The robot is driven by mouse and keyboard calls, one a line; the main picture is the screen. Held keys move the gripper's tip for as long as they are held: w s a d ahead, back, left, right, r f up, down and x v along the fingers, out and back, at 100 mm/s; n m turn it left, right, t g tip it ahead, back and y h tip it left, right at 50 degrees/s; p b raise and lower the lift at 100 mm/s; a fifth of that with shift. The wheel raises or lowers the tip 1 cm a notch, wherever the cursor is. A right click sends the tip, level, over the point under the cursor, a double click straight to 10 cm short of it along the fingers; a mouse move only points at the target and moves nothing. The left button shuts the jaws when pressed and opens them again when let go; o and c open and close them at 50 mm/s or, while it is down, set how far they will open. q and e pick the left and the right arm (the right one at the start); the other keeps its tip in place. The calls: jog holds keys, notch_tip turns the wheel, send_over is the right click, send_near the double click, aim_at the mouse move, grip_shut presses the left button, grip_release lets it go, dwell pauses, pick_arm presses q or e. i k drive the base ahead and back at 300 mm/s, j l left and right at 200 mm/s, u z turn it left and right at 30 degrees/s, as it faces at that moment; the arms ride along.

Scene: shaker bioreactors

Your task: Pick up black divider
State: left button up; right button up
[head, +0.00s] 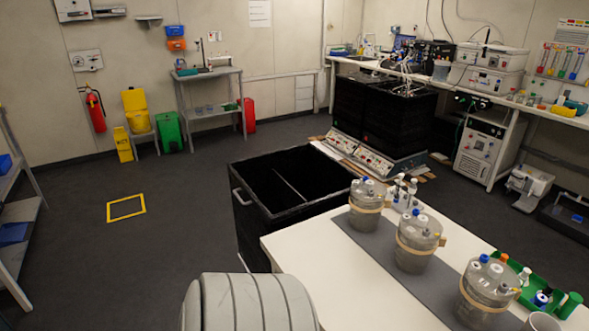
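A large open black box (243,212) with a metal side handle stands on the floor in the middle of the head view. A thin pale edge (290,185) runs across its dark inside; it looks like the top edge of an upright divider panel, but the rest of it is lost in the dark. I cannot tell for sure that this is the black divider. Neither gripper is in view. A grey rounded part at the bottom looks like one of my arm links.
A white table (335,280) stands right of the box, with several lidded vessels (416,243) on a grey mat (375,255) and a green tray (522,268). A yellow square (126,208) marks open floor at left. A shelf (18,225) stands at the left edge.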

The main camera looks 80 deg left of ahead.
aim_at(289, 197)
jog(key=u, duration=2.4)
